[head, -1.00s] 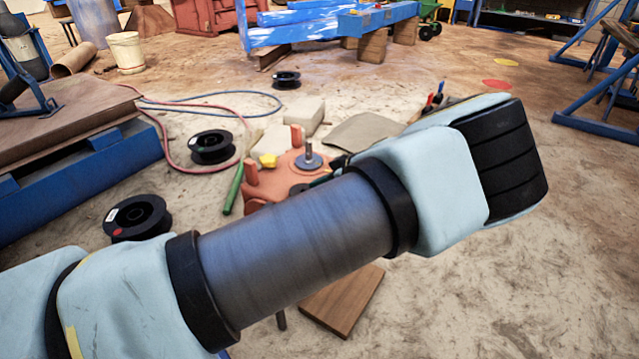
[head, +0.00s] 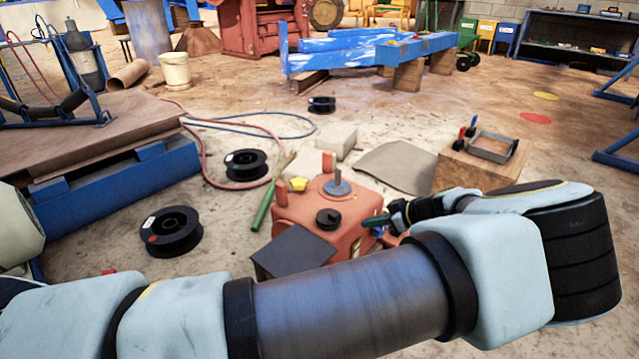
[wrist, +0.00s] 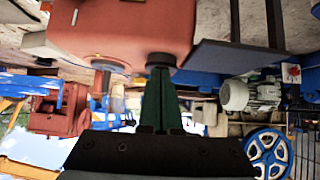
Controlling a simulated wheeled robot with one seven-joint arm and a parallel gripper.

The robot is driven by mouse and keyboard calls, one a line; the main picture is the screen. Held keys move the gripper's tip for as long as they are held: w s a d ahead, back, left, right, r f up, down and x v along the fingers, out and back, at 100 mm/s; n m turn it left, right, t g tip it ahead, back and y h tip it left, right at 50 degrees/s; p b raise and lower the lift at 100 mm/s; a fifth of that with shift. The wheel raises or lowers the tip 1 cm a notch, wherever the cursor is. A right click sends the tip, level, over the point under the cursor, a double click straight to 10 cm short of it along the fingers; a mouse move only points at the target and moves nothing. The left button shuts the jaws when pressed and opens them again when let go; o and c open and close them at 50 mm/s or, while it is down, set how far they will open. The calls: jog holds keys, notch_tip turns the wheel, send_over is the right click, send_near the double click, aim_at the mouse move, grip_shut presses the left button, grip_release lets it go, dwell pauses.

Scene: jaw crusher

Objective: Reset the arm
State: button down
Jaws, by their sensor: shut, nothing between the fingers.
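My arm reaches across the front of the head view, bent at a pale blue joint on the right. My gripper (head: 377,221) has green fingers and points left at the right side of an orange machine (head: 300,207). The machine has a black round knob (head: 328,219) and a grey disc with a post (head: 337,187) on top. In the wrist view my gripper (wrist: 158,80) is shut and empty, its tips close below the black knob (wrist: 160,60) in the picture. Whether they touch it I cannot tell.
A wooden block (head: 475,165) with a metal frame stands right of the machine, close behind my wrist. A dark plate (head: 293,252) leans at its front. Black spools (head: 171,232), a green rod (head: 263,206) and hoses lie left.

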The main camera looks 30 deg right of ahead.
jog(key=w+a+r+g, duration=0.25)
jog(key=w+a, duration=0.35)
jog(key=a, duration=0.3)
jog(key=w+a+r+g+y, duration=0.1)
jog(key=w+a+r+g, duration=0.15)
jog(key=w+a, duration=0.45)
jog(key=w+a+r+g, duration=0.2)
jog(key=w+a+g, duration=0.15)
jog(key=a, duration=0.85)
jog(key=s+a+r+m+h, duration=0.1)
jog(key=s+a+r, duration=0.25)
jog(key=a, duration=0.55)
jog(key=s+a+r+m+h, duration=0.2)
jog(key=a+r, duration=0.3)
jog(key=a, duration=0.3)
jog(key=s+a+r+m+h, duration=0.1)
jog(key=s+a+r, duration=0.3)
jog(key=a, duration=0.5)
notch_tip(320, 180, up, 33)
jog(key=w+p, duration=0.1)
jog(key=p, duration=3.1)
jog(key=c, duration=1.6)
grip_release()
